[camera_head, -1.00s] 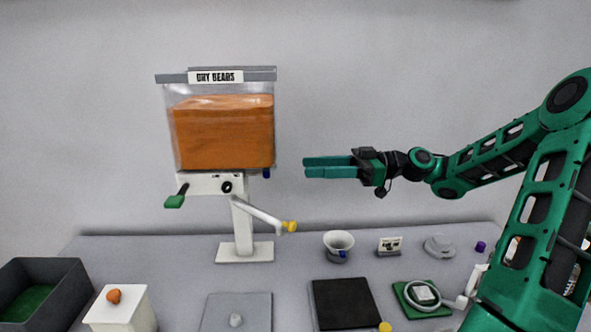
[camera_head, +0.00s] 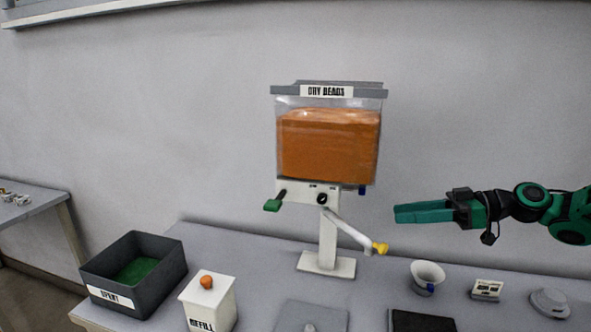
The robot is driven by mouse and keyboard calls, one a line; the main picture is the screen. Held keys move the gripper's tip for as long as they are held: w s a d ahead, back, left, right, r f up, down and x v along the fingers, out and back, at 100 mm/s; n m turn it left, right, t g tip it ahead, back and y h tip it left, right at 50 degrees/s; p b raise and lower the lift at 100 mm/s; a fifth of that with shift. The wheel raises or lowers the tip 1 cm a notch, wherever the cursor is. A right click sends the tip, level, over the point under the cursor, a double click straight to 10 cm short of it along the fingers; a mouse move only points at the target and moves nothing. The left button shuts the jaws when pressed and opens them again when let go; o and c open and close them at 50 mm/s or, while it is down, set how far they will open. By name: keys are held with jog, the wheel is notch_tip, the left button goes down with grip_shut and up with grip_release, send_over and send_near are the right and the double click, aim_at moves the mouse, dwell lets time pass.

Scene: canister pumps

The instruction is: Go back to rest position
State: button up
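My gripper (camera_head: 398,214) is in the air at the right, above the table (camera_head: 240,255). Its green fingers point left toward the dispenser and look close together, with nothing seen between them. From this side view I cannot tell if there is a gap. The dispenser labelled DRY BEADS (camera_head: 326,145) holds orange beads and stands on a white post. Its green-tipped handle (camera_head: 272,205) and yellow-tipped lever (camera_head: 380,248) are clear of the gripper.
A white cup (camera_head: 428,275) stands below the gripper. A dark SPENT bin (camera_head: 160,280), a white REFILL box (camera_head: 212,308) with an orange knob, a grey plate (camera_head: 310,318), a black pad (camera_head: 420,322), a small sign (camera_head: 487,289) and a grey disc (camera_head: 549,302) are on the table. Another table (camera_head: 40,200) is at far left.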

jog(key=s+f+m+g+h, duration=0.3)
jog(key=s+f+m+h, duration=0.4)
jog(key=f, duration=0.5)
jog(key=s+d+r+m+h, duration=0.1)
jog(key=s+d+m+h, duration=0.2)
jog(key=s, duration=0.8)
jog(key=s+d+r+m+g+h, duration=0.1)
jog(key=s+d+m+h, duration=0.3)
jog(key=s+d+m, duration=0.4)
jog(key=s+m, duration=0.1)
jog(key=s, duration=0.3)
jog(key=shift+s+d+r+g+h, duration=0.2)
jog(key=shift+r+g+h, duration=0.1)
jog(key=shift+r, duration=0.05)
jog(key=shift+w+f, duration=0.25)
jog(key=shift+w, duration=0.4)
jog(key=shift+c, duration=0.4)
